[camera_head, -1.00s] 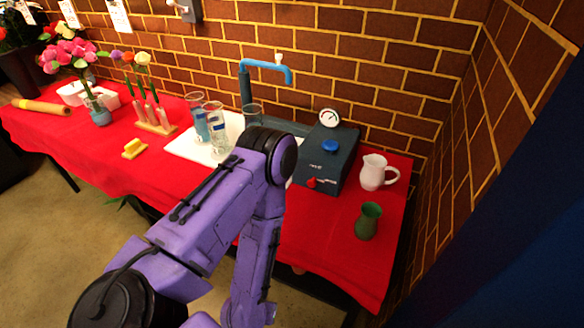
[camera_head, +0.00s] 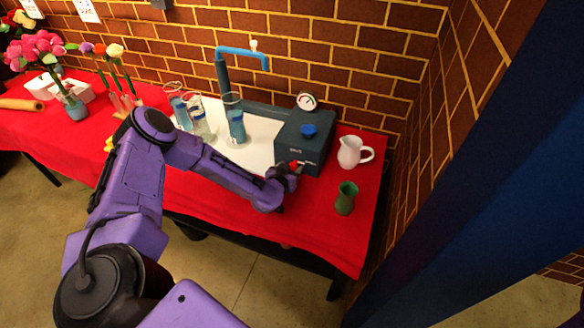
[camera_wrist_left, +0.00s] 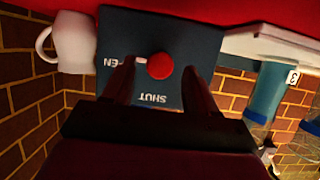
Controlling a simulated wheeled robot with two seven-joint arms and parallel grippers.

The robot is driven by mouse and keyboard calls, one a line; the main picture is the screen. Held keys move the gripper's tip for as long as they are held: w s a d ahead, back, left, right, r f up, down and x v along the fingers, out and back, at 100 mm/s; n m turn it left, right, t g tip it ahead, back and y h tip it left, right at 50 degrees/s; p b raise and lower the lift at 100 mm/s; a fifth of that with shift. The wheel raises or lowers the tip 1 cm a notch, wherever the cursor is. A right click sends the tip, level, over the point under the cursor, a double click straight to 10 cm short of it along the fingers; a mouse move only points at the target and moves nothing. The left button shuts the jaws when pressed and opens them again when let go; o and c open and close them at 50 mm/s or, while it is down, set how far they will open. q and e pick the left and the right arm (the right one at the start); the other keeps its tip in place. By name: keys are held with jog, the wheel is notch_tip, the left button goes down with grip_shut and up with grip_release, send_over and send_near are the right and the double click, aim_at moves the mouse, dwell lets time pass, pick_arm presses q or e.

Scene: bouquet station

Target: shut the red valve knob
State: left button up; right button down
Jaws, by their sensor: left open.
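The red valve knob (camera_head: 293,164) is on the front of the dark blue box (camera_head: 310,143), low on its face. In the left wrist view the round knob (camera_wrist_left: 160,66) shows upside down among the lettering, with SHUT below it and OPEN, partly covered, to its left. A small pale mark sits at the knob's left side, towards OPEN. My left gripper (camera_head: 291,173) is in front of the box. In its wrist view the open fingers (camera_wrist_left: 159,72) lie on either side of the knob, with visible gaps; contact does not show. My right gripper is out of view.
A white jug (camera_head: 350,153) and a green vase (camera_head: 345,198) stand right of the box. Glass cylinders (camera_head: 235,125) stand on a white board (camera_head: 262,140) to its left, under a blue tap (camera_head: 240,52). A brick wall (camera_head: 360,70) closes the back.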

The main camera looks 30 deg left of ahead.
pick_arm(q)
jog(key=shift+w+a+f, duration=0.1)
jog(key=shift+w+f, duration=0.2)
jog(key=shift+w, duration=0.35)
jog(key=c, duration=1)
jog(key=shift+c, duration=0.2)
jog(key=shift+a+f+n+h+b, duration=0.15)
jog(key=shift+n+h+b, duration=0.35)
jog(key=shift+n+b, duration=0.45)
jog(key=n+t+h+b, duration=0.1)
jog(key=n+b, duration=0.2)
jog(key=b, duration=0.2)
jog(key=n+t+h+b, duration=0.1)
jog(key=n+h+b, duration=0.1)
jog(key=b, duration=0.4)
jog(key=f+n+t+h+b, duration=0.1)
jog(key=n+t+b, duration=0.1)
jog(key=n+b, duration=0.3)
jog(key=shift+s+a+h+b, duration=0.1)
jog(key=shift+a+h+b, duration=0.25)
jog(key=shift+h+b, duration=0.05)
jog(key=shift+r+n+t+b, duration=0.15)
jog(key=shift+n+t+b, duration=0.25)
jog(key=shift+n+b, duration=0.65)
